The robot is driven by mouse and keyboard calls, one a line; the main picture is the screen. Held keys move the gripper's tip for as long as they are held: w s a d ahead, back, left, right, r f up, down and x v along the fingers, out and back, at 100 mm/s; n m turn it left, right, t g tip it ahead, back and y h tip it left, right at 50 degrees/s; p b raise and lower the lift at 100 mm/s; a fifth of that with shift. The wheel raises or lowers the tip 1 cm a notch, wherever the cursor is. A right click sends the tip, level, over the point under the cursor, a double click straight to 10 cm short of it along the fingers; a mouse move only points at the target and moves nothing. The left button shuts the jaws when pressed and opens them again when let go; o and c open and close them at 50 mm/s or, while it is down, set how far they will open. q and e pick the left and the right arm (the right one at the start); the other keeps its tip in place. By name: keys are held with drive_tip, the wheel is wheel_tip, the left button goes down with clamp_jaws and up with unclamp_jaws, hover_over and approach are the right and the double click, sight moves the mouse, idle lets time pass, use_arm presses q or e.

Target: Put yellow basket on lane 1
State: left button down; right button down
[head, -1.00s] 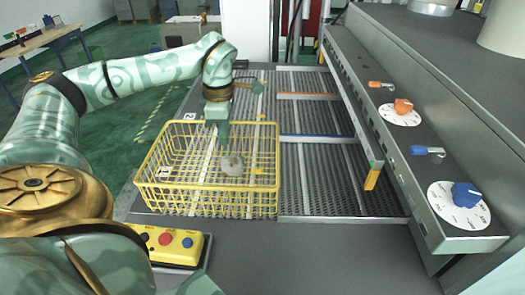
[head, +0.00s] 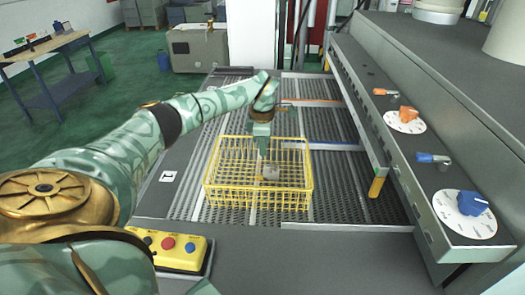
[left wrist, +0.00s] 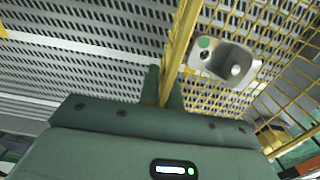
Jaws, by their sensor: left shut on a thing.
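The yellow wire basket (head: 257,188) is over the mesh belt (head: 350,196) in the head view, left of the blue divider. A grey casting (head: 271,172) lies in it. My left gripper (head: 263,153) points down at the basket's far rim. In the left wrist view the fingers (left wrist: 164,88) close around the yellow rim (left wrist: 184,38), and the casting (left wrist: 225,64) shows beside it. I cannot tell whether the basket touches the belt. A white marked label (head: 168,176) is on the surface to the left. My right gripper is out of view.
A blue divider (head: 335,146) and an orange divider (head: 312,102) cross the belt. A panel with an orange knob (head: 408,114) and a blue knob (head: 473,203) stands at the right. A yellow button box (head: 180,249) is at the near left. The belt beyond the basket is clear.

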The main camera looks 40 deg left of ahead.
use_arm(q)
drive_tip(key=shift+f, duration=1)
drive_tip(key=c, duration=1.6)
unclamp_jaws()
drive_tip(key=shift+s+f, duration=0.1)
wheel_tip(320, 180, up, 12)
drive_tip(key=shift+r+p, duration=0.1)
drive_tip(key=shift+p, duration=0.4)
